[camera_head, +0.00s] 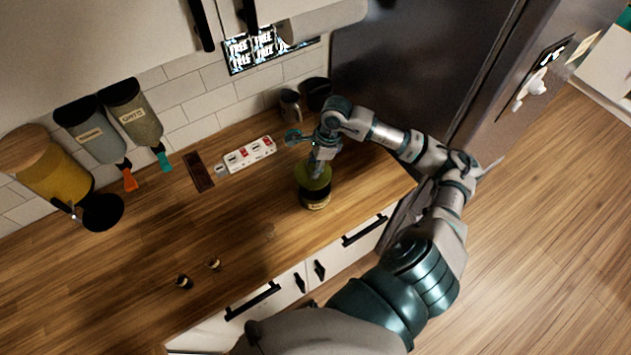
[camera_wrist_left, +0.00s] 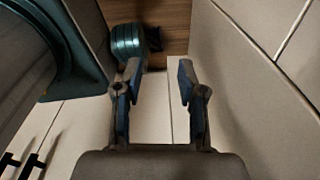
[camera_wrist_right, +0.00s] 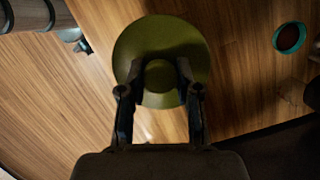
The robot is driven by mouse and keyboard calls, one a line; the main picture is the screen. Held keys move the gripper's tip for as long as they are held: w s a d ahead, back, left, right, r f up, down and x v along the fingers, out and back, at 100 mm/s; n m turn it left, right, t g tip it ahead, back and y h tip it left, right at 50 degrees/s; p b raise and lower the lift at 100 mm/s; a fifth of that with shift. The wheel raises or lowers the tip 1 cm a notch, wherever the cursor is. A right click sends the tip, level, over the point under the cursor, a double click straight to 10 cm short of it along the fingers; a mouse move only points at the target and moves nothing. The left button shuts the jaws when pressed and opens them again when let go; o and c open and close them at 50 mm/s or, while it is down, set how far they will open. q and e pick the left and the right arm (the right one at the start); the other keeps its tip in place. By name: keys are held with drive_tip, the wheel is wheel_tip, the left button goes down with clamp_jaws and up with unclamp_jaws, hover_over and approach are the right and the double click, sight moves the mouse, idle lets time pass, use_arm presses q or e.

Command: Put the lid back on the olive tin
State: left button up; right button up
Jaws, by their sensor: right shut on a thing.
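The olive tin (camera_head: 315,200) stands upright on the wooden counter near its front right, with a dark label band around its side. The round olive lid (camera_head: 316,176) is at the top of the tin; I cannot tell whether it is fully seated. My right gripper (camera_head: 318,158) reaches down from above and is shut on the lid's knob. In the right wrist view the lid (camera_wrist_right: 160,40) fills the space ahead of the right gripper (camera_wrist_right: 159,72) and hides the tin. My left gripper (camera_wrist_left: 157,72) is open and empty, low beside the pale cabinet fronts.
A white power strip (camera_head: 250,154) and a dark brown slab (camera_head: 198,171) lie behind the tin. A metal jug (camera_head: 290,105) stands at the back by the wall. Two small dark items (camera_head: 184,282) lie front left. Dispensers (camera_head: 132,112) hang at left; the fridge (camera_head: 410,60) stands right.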

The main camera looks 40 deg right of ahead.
drive_tip(key=shift+w+d, duration=0.25)
drive_tip(key=shift+d, duration=0.15)
drive_tip(key=shift+d+f, duration=0.1)
drive_tip(key=shift+f, duration=0.15)
wheel_tip(320, 180, down, 5)
drive_tip(key=b, duration=0.3)
drive_tip(key=shift+f, duration=0.2)
drive_tip(key=shift+f+b, duration=0.4)
drive_tip(key=shift+b, duration=0.2)
drive_tip(key=shift+r+b, duration=0.1)
drive_tip(key=shift+b, duration=0.3)
idle(0.4)
drive_tip(key=shift+f+b, duration=0.2)
drive_tip(key=shift+b, duration=0.45)
idle(0.8)
idle(0.3)
